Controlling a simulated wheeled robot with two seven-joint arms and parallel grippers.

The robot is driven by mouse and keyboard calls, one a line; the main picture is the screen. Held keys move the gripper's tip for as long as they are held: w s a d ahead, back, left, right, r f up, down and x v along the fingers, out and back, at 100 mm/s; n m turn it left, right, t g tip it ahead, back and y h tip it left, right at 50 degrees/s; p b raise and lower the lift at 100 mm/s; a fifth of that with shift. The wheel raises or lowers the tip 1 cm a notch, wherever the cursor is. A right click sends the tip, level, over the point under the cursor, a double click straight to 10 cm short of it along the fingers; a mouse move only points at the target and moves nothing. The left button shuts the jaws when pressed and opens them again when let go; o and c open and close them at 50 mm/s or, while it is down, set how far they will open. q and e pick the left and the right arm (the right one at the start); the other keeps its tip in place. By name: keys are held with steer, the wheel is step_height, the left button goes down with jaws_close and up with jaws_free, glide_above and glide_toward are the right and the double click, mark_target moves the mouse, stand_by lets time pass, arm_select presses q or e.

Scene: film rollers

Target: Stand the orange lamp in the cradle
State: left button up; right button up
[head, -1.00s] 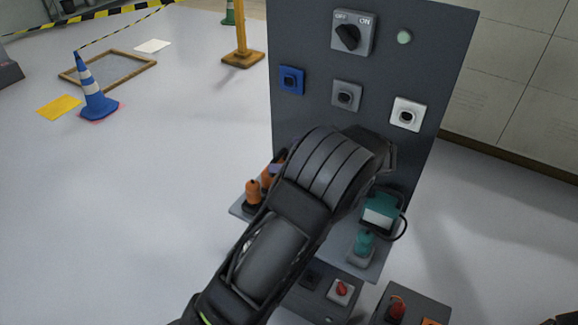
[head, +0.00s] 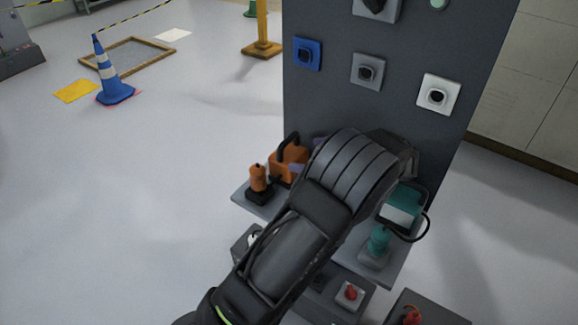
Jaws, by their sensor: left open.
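An orange boxy body with a black handle (head: 288,163), which looks like the orange lamp, stands on the left part of the grey shelf (head: 240,197). A smaller orange piece (head: 257,178) stands upright in a dark base beside it; I cannot tell whether that base is the cradle. My left arm crosses in front of the shelf from the bottom, hiding its middle. My left gripper (head: 408,150) is near the panel, above the right part of the shelf and right of the orange body. Its fingertips are mostly hidden, but it is open. My right gripper is out of view.
A dark upright panel (head: 400,60) with blue, grey and white sockets stands behind the shelf. A teal handled unit (head: 404,204) and smaller teal piece (head: 378,241) occupy its right side. Below are boxes with red knobs (head: 350,292). Floor at left is open, with a blue cone (head: 112,85).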

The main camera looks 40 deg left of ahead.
mark_target(291, 153)
arm_select(q)
steer(key=shift+x, duration=1.3)
steer(key=p+x, duration=0.1)
steer(key=x, duration=0.4)
steer(key=shift+a, duration=0.1)
steer(key=shift+c, duration=0.2)
steer(key=c, duration=1.8)
steer(key=shift+o, duration=0.2)
steer(key=shift+r, duration=0.1)
